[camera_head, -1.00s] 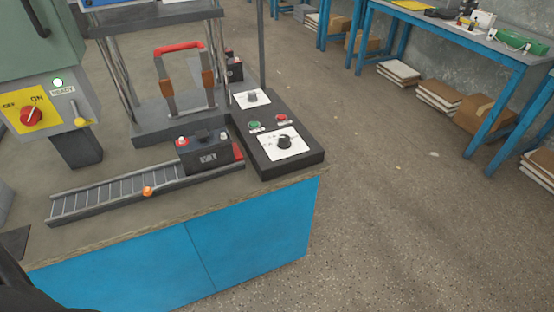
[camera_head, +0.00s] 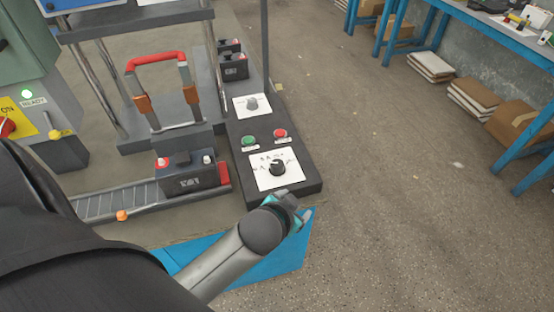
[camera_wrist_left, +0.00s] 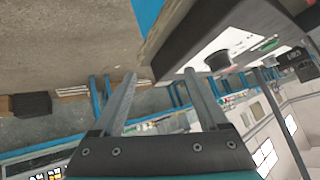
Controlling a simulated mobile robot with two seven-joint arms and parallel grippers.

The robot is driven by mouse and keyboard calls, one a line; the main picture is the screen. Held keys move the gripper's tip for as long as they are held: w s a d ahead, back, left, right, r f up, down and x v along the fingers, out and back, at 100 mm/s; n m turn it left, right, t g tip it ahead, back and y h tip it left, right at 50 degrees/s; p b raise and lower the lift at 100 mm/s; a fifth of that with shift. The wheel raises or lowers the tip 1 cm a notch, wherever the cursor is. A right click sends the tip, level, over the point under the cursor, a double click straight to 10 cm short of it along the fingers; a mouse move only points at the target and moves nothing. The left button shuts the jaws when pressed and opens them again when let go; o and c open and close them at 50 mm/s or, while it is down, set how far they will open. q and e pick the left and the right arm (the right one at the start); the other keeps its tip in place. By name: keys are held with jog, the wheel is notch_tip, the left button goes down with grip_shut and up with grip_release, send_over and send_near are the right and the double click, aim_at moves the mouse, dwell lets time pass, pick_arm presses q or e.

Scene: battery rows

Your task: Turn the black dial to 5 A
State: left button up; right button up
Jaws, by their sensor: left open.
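The black dial (camera_head: 278,168) sits on a white marked plate (camera_head: 293,181) near the front end of a black control box (camera_head: 311,187). The scale's labels are too small to read, so I cannot tell its setting. In the left wrist view the dial (camera_wrist_left: 217,60) shows beside the right-hand finger. My left gripper (camera_head: 301,212) is just in front of the box's front edge, apart from the dial. In its wrist view the gripper (camera_wrist_left: 160,74) is open with nothing between its fingers. My right gripper is not in view.
A grey dial (camera_head: 252,103), a green button (camera_head: 249,140) and a red button (camera_head: 280,133) are farther back on the box. A battery (camera_head: 187,178) on a roller track (camera_head: 110,203) stands left of it. A thin post (camera_head: 265,45) rises behind.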

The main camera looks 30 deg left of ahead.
pick_arm(q)
jog(key=w+d+r+m+t+h, duration=0.2)
jog(key=w+d+r+m+t, duration=0.15)
jog(key=w+r, duration=0.35)
jog(key=w+d+r+m+t+h, duration=0.2)
jog(key=w+r+t, duration=0.35)
jog(key=r, duration=0.45)
jog(key=s+d+r+m+g+h, duration=0.1)
jog(key=d+r+m+g+h, duration=0.3)
jog(key=d+m+h, duration=0.4)
jog(key=s+d+r+m+g+h, duration=0.1)
jog(key=d+r+m+g+h, duration=0.3)
jog(key=m, duration=0.5)
jog(key=m+g+y, duration=0.3)
jog(key=g+y, duration=0.7)
jog(key=y, duration=0.5)
send_near(277, 163)
notch_tip(277, 163, down, 9)
jog(key=shift+w+f+b, duration=0.1)
jog(key=shift+f+b, duration=0.05)
jog(key=shift+b, duration=0.95)
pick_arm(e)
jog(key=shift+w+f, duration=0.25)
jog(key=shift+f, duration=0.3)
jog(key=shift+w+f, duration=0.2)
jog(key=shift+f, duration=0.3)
